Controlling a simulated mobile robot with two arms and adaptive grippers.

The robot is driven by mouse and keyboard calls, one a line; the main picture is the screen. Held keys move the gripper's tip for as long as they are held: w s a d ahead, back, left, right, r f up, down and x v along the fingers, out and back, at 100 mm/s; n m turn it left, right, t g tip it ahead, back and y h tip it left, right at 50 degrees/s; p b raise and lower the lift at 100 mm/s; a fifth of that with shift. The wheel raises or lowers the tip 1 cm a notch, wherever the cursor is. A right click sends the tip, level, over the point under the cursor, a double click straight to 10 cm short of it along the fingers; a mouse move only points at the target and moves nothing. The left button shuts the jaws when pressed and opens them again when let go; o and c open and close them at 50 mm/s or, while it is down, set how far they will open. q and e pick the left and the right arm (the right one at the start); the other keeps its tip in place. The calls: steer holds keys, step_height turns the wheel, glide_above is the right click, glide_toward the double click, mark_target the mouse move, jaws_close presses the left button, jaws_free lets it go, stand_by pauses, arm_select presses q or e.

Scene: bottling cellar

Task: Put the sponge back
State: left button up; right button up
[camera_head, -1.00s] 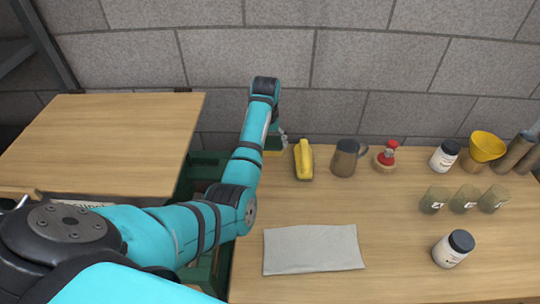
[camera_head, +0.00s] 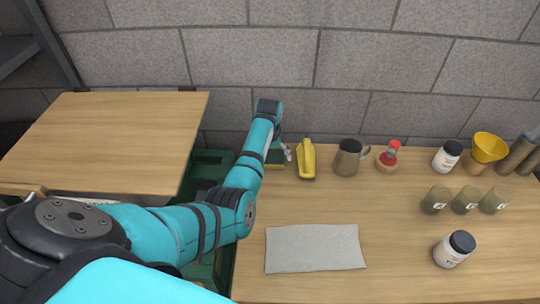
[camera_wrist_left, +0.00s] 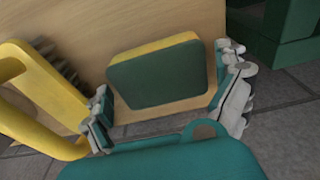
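The sponge is yellow with a dark green scouring side. In the left wrist view the sponge (camera_wrist_left: 158,74) stands on the wooden table top near its edge, green face toward the camera. My left gripper (camera_wrist_left: 166,88) is open, with one finger on each side of the sponge; I cannot tell whether either finger touches it. In the head view the sponge (camera_head: 275,158) is partly hidden by my left arm, at the table's back left corner, and my left gripper (camera_head: 284,153) is beside it. My right gripper is not in view.
A yellow brush (camera_head: 306,162) stands close to the right of the gripper. Further right are a mug (camera_head: 346,160), a red-topped object (camera_head: 388,157), jars, a funnel (camera_head: 487,148) and cups. A grey cloth (camera_head: 315,248) lies in front. Green crates (camera_head: 205,170) stand below the table's left edge.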

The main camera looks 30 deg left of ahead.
mark_target(270, 160)
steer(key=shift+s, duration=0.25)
arm_select(q)
steer(key=shift+r, duration=0.25)
step_height(270, 160, up, 12)
steer(key=s, duration=0.1)
steer(key=shift+s+d+f+b, duration=0.25)
steer(key=shift+d+b, duration=0.05)
steer(key=shift+d, duration=0.1)
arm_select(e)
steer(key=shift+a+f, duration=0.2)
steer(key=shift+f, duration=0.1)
arm_select(q)
steer(key=shift+f, duration=0.1)
